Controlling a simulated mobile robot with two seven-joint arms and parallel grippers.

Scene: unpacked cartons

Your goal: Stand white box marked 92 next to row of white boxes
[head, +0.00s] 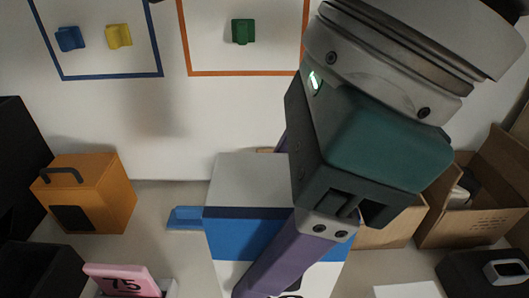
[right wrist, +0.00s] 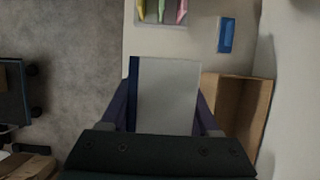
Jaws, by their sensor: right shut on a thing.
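A white box with a broad blue band (head: 238,232) is in the lower middle of the head view. My right gripper (head: 262,268) is shut on it, with one purple finger lying across its face. Dark print shows partly at the bottom edge, but I cannot read the number. In the right wrist view the box (right wrist: 168,92) sits between the two purple fingers (right wrist: 165,112), its blue band at the left. The far finger is mostly hidden in the head view. I cannot make out a row of white boxes. My left gripper is not in view.
An orange box (head: 100,190) stands at left, with a pink piece marked 75 (head: 122,281) below it. A small blue object (head: 186,217) is beside the held box. Open cartons (head: 480,215) stand at right. Blue and orange outlined squares mark the white surface behind.

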